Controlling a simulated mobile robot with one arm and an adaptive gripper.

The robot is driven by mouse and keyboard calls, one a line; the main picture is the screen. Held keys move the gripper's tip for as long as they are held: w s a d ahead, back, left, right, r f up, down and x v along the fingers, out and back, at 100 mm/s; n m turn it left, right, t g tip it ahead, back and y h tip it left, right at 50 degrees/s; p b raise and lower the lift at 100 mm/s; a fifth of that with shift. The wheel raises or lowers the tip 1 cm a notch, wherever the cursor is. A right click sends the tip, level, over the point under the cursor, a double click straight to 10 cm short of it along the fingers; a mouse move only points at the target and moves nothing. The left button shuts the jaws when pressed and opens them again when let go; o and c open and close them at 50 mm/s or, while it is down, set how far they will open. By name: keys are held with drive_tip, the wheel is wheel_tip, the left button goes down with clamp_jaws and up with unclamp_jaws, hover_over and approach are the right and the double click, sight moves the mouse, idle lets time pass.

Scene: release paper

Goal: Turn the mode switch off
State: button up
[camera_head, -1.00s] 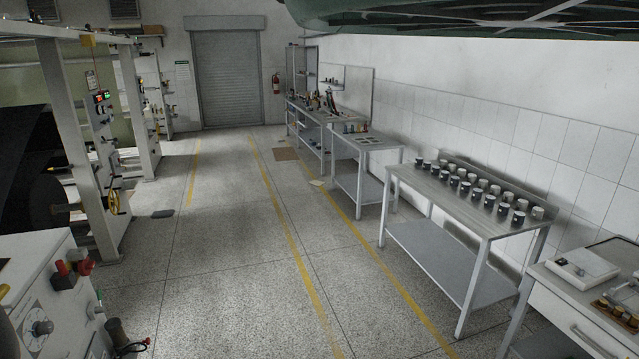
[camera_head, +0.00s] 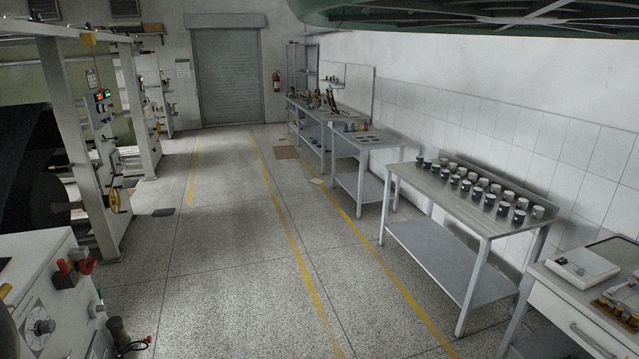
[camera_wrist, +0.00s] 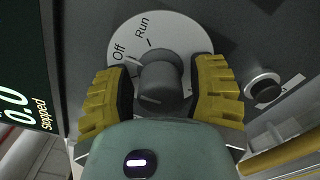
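The mode switch is a grey round knob (camera_wrist: 160,75) on a white dial plate (camera_wrist: 188,42) marked "Off" and "Run", seen in the wrist view. "Off" is at the upper left of the plate and "Run" is near the top. A short light mark lies at the knob's left, on the "Off" side; I cannot tell surely whether it is the knob's pointer. My gripper (camera_wrist: 162,94) has its yellow fingers on either side of the knob, with narrow gaps visible, so it looks open around it. The gripper is not seen in the head view.
A dark screen (camera_wrist: 22,75) reading "stopped" is left of the dial; a round button (camera_wrist: 264,86) is to its right. In the head view, a white cabinet (camera_head: 62,330) with red knobs stands lower left, a bench with jars (camera_head: 455,200) at right.

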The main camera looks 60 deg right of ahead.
drive_tip(key=shift+o, duration=0.8)
drive_tip(key=shift+d, duration=0.15)
drive_tip(key=shift+s+d, duration=0.2)
drive_tip(key=shift+d, duration=0.1)
drive_tip(key=v, duration=1.1)
drive_tip(key=shift+s, duration=0.15)
